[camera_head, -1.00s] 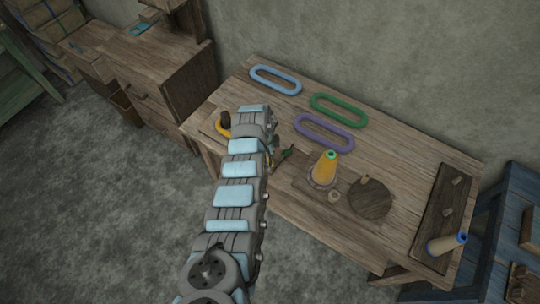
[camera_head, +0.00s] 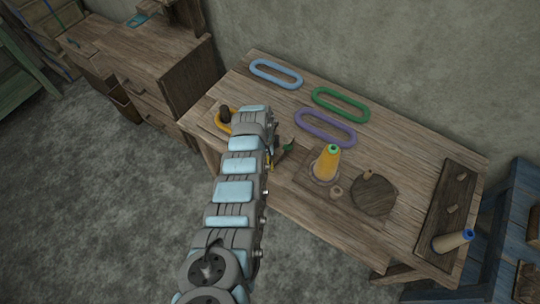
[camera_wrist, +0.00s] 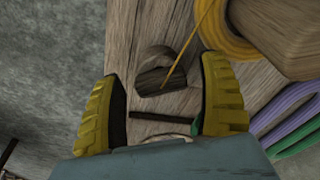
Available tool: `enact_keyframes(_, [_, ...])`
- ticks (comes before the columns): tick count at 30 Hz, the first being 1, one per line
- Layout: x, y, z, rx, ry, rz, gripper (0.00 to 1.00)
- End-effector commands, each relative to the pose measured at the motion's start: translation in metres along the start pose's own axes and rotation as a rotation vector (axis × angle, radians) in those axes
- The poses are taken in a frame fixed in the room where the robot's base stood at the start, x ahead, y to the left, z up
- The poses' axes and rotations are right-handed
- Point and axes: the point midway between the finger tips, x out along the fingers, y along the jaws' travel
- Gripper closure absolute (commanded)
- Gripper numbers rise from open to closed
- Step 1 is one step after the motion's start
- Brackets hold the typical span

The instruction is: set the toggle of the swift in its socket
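My gripper (camera_wrist: 162,92) has its two yellow fingers spread wide in the wrist view, with nothing held between them. Just ahead, between the fingertips, is a dark wooden piece (camera_wrist: 160,80) with a curved part. It may be the toggle, but I cannot tell. A dark narrow bar or slot (camera_wrist: 163,116) lies nearer, between the fingers. A wooden block (camera_wrist: 285,35) with a yellow skein (camera_wrist: 213,35) round it is at the upper right, perhaps the swift. I cannot identify the socket.
Blue (camera_head: 276,74), green (camera_head: 340,104) and purple (camera_head: 325,127) rings lie on the table (camera_head: 400,150). A yellow cone (camera_head: 326,163), a round wooden disc (camera_head: 374,194) and a tray (camera_head: 430,225) stand to the right. A thin yellow strand (camera_wrist: 183,62) crosses by the right finger.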

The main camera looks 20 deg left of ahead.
Motion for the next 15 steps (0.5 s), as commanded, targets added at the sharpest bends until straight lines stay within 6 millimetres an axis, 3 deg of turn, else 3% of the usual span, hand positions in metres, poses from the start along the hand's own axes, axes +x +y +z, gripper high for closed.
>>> enact_keyframes(15, [-0.0063, -0.0006, -0.0002, 0.001, 0.000, -0.001, 0.25])
